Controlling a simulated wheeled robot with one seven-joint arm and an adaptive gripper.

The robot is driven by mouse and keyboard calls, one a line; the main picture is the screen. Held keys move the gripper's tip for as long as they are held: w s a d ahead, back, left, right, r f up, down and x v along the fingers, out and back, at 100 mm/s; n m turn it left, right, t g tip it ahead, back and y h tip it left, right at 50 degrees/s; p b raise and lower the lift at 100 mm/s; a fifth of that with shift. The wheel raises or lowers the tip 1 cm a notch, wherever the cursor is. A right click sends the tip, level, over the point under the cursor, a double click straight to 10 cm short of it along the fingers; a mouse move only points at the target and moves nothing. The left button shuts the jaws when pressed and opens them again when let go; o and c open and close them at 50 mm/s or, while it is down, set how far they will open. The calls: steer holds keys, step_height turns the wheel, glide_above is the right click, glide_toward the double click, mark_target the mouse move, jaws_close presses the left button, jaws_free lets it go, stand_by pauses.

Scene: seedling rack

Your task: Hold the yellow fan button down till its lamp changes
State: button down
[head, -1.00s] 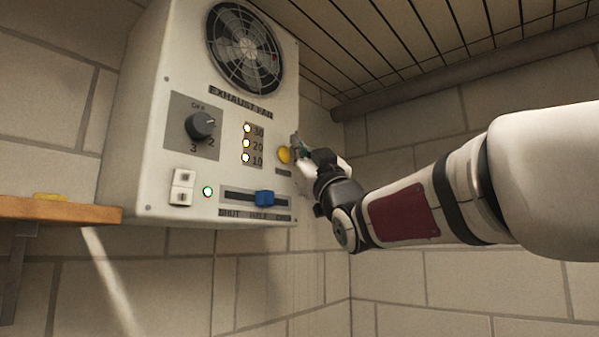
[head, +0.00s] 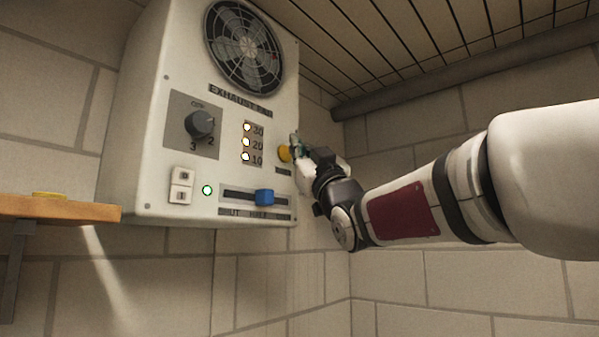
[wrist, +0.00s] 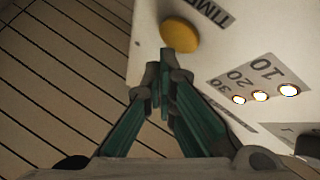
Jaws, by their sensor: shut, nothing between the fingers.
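The yellow button (head: 284,153) is on the right side of the white exhaust fan panel (head: 150,120). In the wrist view the yellow button (wrist: 180,31) is a round dome beside a partly cut-off label reading "TIME". My gripper (head: 296,146) is shut and empty, right at the button's right side. In the wrist view the tips of my gripper (wrist: 164,75) overlap the button's lower edge; I cannot tell whether they press it. Three lamps (head: 246,142) marked 30, 20 and 10 are lit. A small green lamp (head: 207,190) is lit at the lower left.
The panel also carries a round fan grille (head: 244,47), a dark rotary knob (head: 200,124), a white two-part switch (head: 181,186) and a blue slider (head: 265,196). A wooden shelf (head: 60,209) with a yellow item is at left. A pipe (head: 450,75) runs along the ceiling.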

steer(key=shift+w+a+b, duration=0.45)
steer(key=shift+a+b, duration=0.05)
steer(key=shift+a, duration=0.1)
stand_by(2.1)
steer(key=shift+s+d+b, duration=0.3)
steer(key=shift+s+d, duration=0.2)
steer(key=shift+d, duration=0.15)
steer(key=shift+s+d+b, duration=0.3)
steer(key=shift+s+d, duration=0.5)
steer(key=shift+d, duration=0.2)
steer(key=shift+s+d+b, duration=0.3)
steer(key=shift+s+d, duration=0.45)
steer(key=shift+d, duration=0.25)
